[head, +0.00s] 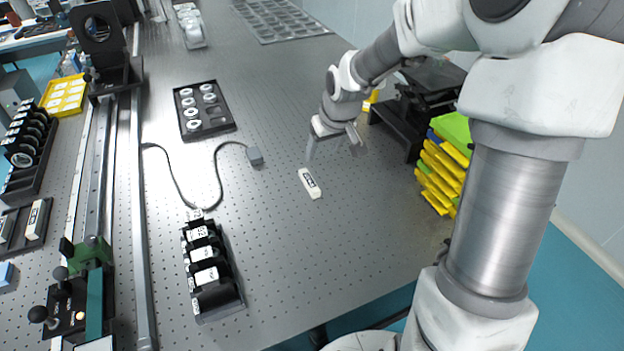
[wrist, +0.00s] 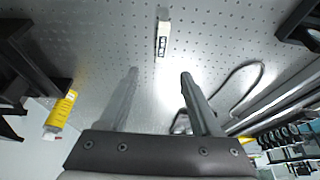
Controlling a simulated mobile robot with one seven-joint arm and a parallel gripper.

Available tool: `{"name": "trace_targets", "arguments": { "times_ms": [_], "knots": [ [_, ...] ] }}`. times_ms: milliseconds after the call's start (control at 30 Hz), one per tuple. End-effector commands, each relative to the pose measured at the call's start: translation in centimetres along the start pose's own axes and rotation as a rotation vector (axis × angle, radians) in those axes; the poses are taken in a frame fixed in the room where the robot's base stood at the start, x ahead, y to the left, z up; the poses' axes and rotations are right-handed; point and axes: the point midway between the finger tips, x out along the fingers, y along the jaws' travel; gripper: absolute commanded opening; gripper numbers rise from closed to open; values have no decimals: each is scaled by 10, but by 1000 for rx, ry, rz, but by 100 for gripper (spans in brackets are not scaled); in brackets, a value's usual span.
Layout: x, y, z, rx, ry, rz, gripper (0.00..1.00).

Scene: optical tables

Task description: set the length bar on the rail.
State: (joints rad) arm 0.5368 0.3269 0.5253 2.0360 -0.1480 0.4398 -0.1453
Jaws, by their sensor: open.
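A white bar with a dark printed label (head: 310,183), which I take for the length bar, lies on the perforated table. It also shows in the wrist view (wrist: 163,30), ahead of the fingertips and roughly in line with the gap between them. My gripper (head: 333,150) is open and empty, above the table just behind the bar. In the wrist view its two fingers (wrist: 159,75) stand apart, with only bare table between them. A long metal rail (head: 137,215) runs down the left of the table, with a green carrier (head: 92,252) beside it.
A black rack with white-labelled pieces (head: 215,272) stands between the rail and the bar. A grey cable (head: 190,203) loops behind it to a small box. A black tray of discs (head: 203,110) lies farther back. Stacked yellow-green bins (head: 440,175) stand right. Table around the bar is clear.

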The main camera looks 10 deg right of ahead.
Motion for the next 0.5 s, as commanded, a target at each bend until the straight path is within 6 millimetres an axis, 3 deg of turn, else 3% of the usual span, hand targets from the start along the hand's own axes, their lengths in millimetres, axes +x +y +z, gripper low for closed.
{"name": "trace_targets", "arguments": {
  "times_ms": [300,500],
  "knots": [
    [73,-2,3,1,-5,-4,65],
    [105,-1,2,3,-3,-3,65]
  ]
}}
